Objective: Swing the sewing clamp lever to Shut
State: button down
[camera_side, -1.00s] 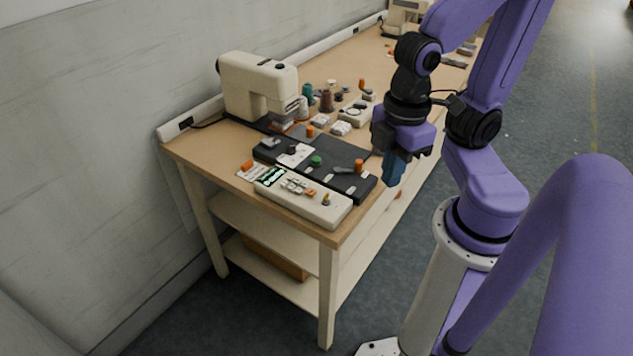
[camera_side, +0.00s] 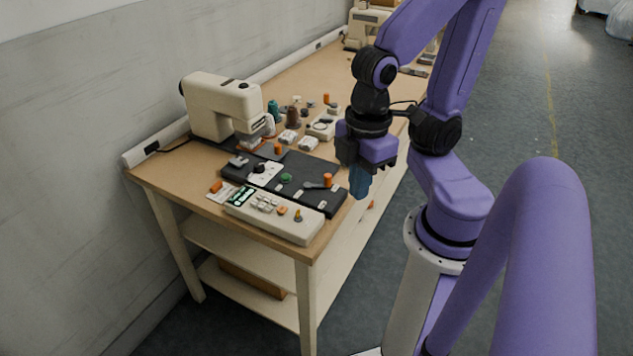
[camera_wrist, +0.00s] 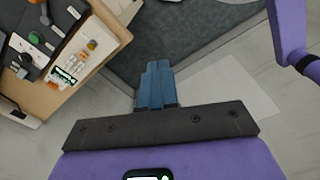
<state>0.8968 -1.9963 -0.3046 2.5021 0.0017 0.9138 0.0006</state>
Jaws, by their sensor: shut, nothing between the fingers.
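A lever with an orange knob (camera_side: 327,181) and a short grey arm lies on the black board (camera_side: 262,188), near the board's right end. I take it for the clamp lever; I cannot read its position labels. In the wrist view the board (camera_wrist: 22,57) shows at the upper left, with an orange knob (camera_wrist: 36,1) cut by the top edge. My gripper (camera_side: 359,184) has blue fingers, shut and empty, pointing down just right of the lever and apart from it, by the bench's edge. In the wrist view the fingers (camera_wrist: 157,83) are together over the floor.
A cream control box (camera_side: 272,216) with buttons lies along the front of the board. A green knob (camera_side: 286,179) sits on the board. A cream sewing machine (camera_side: 215,103) and several spools stand behind. Open floor (camera_side: 500,150) lies right of the bench.

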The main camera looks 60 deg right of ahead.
dwell(0.3)
jog(key=c, duration=1.4)
grip_release()
jog(key=o, duration=0.4)
jog(key=shift+w, duration=0.3)
jog(key=m, duration=1.2)
send_over(327, 175)
jog(key=f, duration=0.2)
notch_tip(327, 175, down, 17)
jog(key=shift+f, duration=0.1)
